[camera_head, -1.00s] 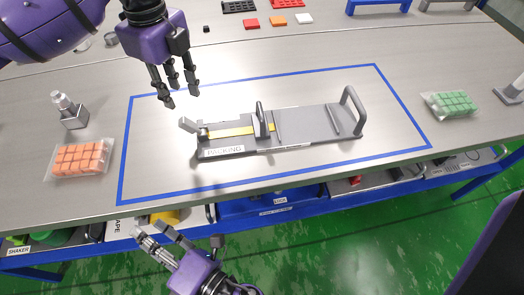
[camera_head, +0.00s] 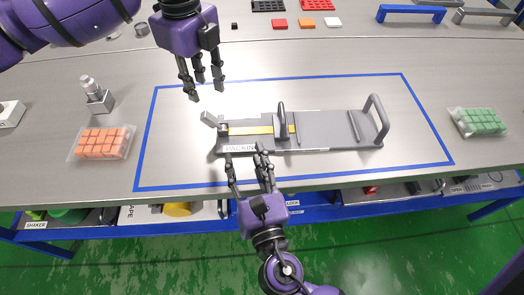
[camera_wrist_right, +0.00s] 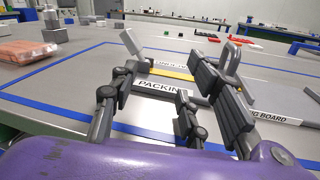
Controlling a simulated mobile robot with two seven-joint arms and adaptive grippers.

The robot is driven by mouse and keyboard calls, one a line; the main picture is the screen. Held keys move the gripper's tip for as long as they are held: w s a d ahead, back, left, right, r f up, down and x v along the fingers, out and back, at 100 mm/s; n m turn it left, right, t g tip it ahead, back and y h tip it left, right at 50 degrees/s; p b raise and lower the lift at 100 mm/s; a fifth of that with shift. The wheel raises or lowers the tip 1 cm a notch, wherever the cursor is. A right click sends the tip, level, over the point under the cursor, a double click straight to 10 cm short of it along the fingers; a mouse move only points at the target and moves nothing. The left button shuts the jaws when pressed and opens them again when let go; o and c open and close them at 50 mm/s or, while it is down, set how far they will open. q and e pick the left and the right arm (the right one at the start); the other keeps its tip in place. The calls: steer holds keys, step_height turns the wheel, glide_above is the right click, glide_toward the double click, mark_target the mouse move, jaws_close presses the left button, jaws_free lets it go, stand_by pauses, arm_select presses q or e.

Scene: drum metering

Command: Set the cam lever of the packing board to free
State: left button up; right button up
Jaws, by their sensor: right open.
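The grey packing board (camera_head: 330,130) lies inside the blue taped rectangle, with a yellow strip along its left half. A small tilted grey lever (camera_head: 209,118) stands at its left end; it also shows in the right wrist view (camera_wrist_right: 131,42). I cannot read a free mark. My right gripper (camera_head: 246,158) is open and empty at the board's front edge, over the PACKING label (camera_wrist_right: 158,86), with its fingers pointing toward the board. It appears apart from the lever. My left gripper (camera_head: 206,95) is open and empty, fingers down, behind and above the lever.
An upright grey loop (camera_head: 281,120) stands mid-board and a handle (camera_head: 378,119) at its right end. Bagged orange cubes (camera_head: 102,142) and a metal fixture (camera_head: 98,97) are left. Bagged green cubes (camera_head: 479,121) are right. The taped area's back is clear.

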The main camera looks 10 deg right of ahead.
mark_target(278, 123)
steer(key=d+h, duration=0.1)
steer(key=d, duration=0.1)
steer(key=d+m+h, duration=0.1)
steer(key=d+h, duration=0.1)
steer(key=d, duration=0.1)
steer(key=w+d+h, duration=0.1)
steer(key=d, duration=0.2)
steer(key=shift+d+r, duration=0.25)
steer(key=shift+r, duration=0.1)
steer(key=shift+w+d, duration=0.15)
steer(key=shift+w, duration=0.15)
steer(key=w, duration=1.1)
steer(key=shift+w+d, duration=0.15)
steer(key=shift+d, duration=0.05)
jaws_close()
